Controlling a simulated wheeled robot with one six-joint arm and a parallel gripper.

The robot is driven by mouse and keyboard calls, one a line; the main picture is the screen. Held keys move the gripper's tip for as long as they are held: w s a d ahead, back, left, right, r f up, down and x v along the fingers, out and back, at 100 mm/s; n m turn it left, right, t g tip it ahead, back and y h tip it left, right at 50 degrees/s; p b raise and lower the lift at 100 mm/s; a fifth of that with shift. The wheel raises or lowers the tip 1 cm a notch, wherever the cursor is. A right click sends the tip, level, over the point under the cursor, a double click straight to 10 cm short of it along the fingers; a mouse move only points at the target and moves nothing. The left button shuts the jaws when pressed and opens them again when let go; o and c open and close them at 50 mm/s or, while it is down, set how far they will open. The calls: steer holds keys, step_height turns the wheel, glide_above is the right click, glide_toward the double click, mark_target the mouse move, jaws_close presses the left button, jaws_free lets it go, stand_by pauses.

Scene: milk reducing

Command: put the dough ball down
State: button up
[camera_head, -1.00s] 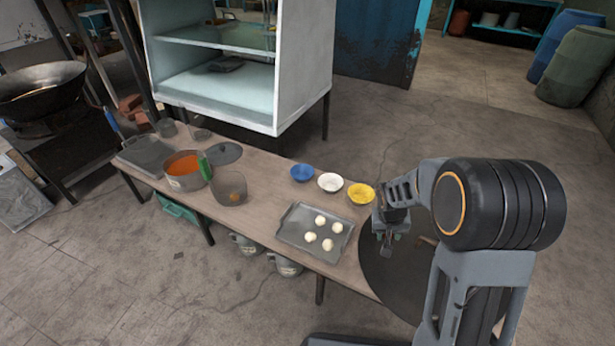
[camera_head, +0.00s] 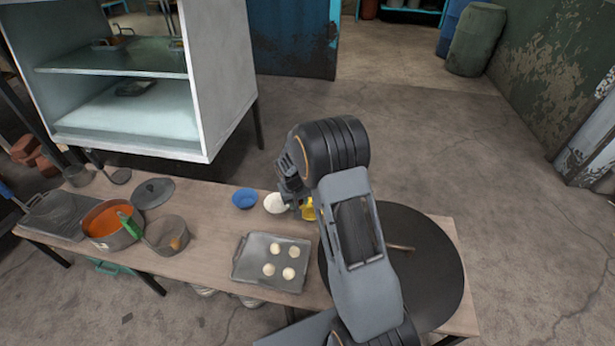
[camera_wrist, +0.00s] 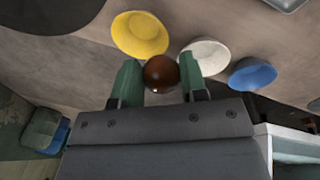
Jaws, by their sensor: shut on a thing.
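My gripper (camera_wrist: 160,84) is shut on a dark brown, glossy ball (camera_wrist: 161,74), held between its green fingertips in the wrist view. The ball is darker than the pale dough balls (camera_head: 276,248) lying on the grey tray (camera_head: 240,269). In the wrist view the ball shows just below the yellow bowl (camera_wrist: 138,30) and the white bowl (camera_wrist: 208,55). In the head view my gripper (camera_head: 293,203) is by the white bowl (camera_head: 276,203) and the yellow bowl (camera_head: 308,210), and the ball cannot be made out there. My arm partly covers the yellow bowl.
A blue bowl (camera_head: 244,199) stands left of the white one. A dark round board (camera_head: 430,265) with a stick on it lies at the table's right end. A pot of orange liquid (camera_head: 104,222) and a grey pot (camera_head: 163,238) stand left. A white cabinet (camera_head: 225,75) stands behind the table.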

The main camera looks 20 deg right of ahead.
steer(key=m+p, duration=0.1)
steer(key=p, duration=0.3)
glide_above(312, 214)
steer(key=a, duration=0.1)
steer(key=f, duration=0.1)
steer(key=shift+d+f+b, duration=0.15)
steer(key=shift+f+b, duration=3.6)
steer(key=shift+f, duration=1.75)
steer(key=o, duration=0.8)
steer(key=shift+s, duration=0.1)
steer(key=shift+r, duration=0.1)
steer(key=shift+r+p, duration=2.2)
steer(key=shift+r, duration=1.2)
